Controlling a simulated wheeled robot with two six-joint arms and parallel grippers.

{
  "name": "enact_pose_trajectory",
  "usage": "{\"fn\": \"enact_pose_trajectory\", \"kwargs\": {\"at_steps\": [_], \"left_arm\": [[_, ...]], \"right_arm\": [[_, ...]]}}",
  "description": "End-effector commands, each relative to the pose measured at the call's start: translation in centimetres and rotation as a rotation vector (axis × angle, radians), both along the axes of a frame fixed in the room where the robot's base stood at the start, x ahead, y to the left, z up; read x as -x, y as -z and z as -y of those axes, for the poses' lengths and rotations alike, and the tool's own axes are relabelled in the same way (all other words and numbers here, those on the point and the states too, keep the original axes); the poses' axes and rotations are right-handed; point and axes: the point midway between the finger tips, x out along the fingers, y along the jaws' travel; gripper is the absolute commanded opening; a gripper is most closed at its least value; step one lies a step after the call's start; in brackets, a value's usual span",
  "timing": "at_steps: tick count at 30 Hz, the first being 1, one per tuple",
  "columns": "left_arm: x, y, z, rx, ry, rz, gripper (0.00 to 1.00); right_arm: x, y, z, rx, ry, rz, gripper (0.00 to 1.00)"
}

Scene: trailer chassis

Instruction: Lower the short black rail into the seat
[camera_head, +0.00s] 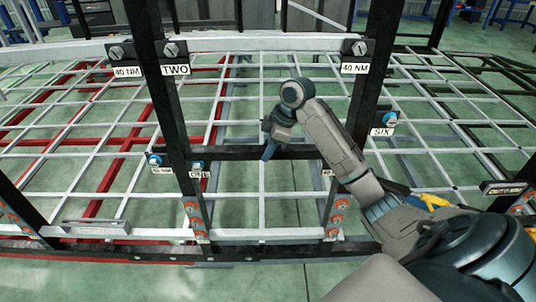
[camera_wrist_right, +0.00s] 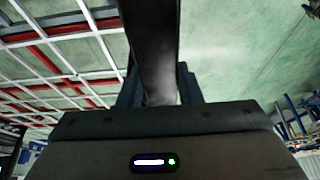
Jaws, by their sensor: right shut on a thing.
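The short black rail (camera_head: 308,152) lies level between the two black uprights, across the middle of the frame. My right gripper (camera_head: 268,151) reaches over it from above and is shut on it near its middle. In the right wrist view the rail (camera_wrist_right: 151,45) runs up from between the fingers (camera_wrist_right: 158,88). The rail's left end is close to the left upright (camera_head: 172,115), and its right end is near the right upright (camera_head: 368,85). I cannot tell whether either end touches. No seat can be clearly made out. My left gripper is not in view.
Orange-red brackets (camera_head: 195,217) stand low at the left upright, with similar ones (camera_head: 338,212) at the right. Blue bolts (camera_head: 197,165) and labels stick out from the frame. A white lattice (camera_head: 90,140) and red bars fill the space behind. Below the rail the middle bay is open to the lattice.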

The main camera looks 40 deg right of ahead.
Motion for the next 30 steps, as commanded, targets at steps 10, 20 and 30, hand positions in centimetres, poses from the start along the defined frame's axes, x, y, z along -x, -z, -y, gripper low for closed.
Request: {"fn": "enact_pose_trajectory", "kwargs": {"at_steps": [10, 20, 30], "left_arm": [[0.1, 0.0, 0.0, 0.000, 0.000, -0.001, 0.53], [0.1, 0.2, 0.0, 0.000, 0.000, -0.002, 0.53], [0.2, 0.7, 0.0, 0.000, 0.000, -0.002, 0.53]], "right_arm": [[-3.2, 0.1, 2.2, 0.000, 0.002, 0.003, 0.00], [-6.1, 0.3, 4.2, -0.001, 0.002, 0.002, 0.00], [-6.2, 4.0, 4.3, 0.001, -0.001, 0.001, 0.00]]}}
